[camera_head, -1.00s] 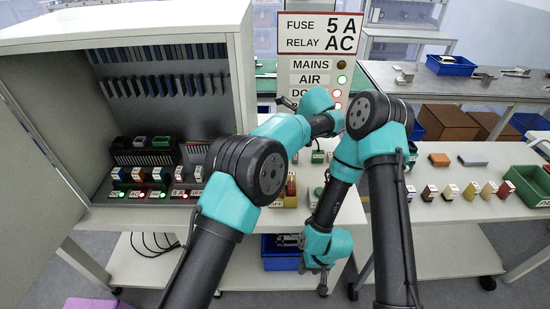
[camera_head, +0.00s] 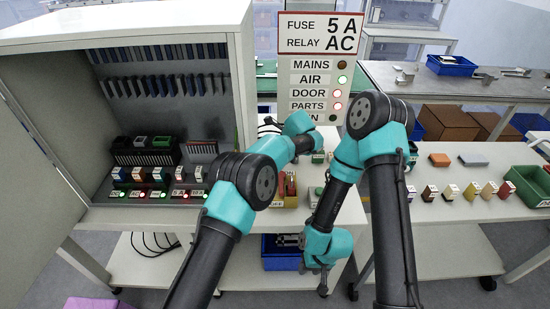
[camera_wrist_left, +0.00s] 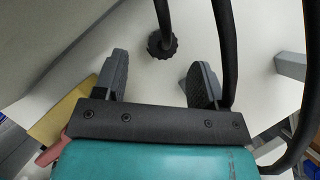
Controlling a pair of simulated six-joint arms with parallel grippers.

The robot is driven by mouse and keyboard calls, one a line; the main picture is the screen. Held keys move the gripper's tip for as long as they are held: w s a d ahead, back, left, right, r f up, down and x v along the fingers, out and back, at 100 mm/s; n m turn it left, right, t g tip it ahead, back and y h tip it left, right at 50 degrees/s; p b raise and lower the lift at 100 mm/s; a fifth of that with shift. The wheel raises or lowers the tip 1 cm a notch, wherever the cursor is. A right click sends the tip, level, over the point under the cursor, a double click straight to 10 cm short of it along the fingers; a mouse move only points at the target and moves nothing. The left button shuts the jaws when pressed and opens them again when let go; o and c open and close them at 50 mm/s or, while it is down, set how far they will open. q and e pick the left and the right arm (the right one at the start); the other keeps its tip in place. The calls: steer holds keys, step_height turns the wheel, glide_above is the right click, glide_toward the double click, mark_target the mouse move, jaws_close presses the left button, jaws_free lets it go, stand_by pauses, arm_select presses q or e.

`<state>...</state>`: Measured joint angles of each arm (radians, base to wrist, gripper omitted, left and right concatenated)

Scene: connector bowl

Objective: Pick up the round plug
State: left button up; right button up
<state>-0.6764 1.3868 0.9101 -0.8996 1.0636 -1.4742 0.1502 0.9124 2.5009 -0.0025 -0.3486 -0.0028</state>
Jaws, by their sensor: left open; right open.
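The round plug (camera_wrist_left: 162,45) is a black, ridged knob-like end on a thick black cable (camera_wrist_left: 164,14). It shows in the left wrist view against a pale surface. My left gripper (camera_wrist_left: 157,72) is open, with one grey finger on each side of the picture below the plug. The plug appears just beyond the fingertips, between them sideways, and nothing is held. In the head view my left wrist (camera_head: 299,123) is over the bench beside the cabinet, and I cannot make out the plug there. My right gripper (camera_head: 322,284) hangs low in front of the bench, open and empty.
The grey cabinet (camera_head: 244,80) stands left of my left wrist. More black cable (camera_wrist_left: 228,50) loops close to the right finger. A grey block (camera_wrist_left: 290,65) lies right in the wrist view. A blue bin (camera_head: 279,262) is on the lower shelf.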

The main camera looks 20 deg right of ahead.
arm_select(q)
steer(key=shift+x, duration=2.6)
steer(key=shift+w+r, duration=0.1)
steer(key=c, duration=1)
steer(key=shift+r, duration=0.1)
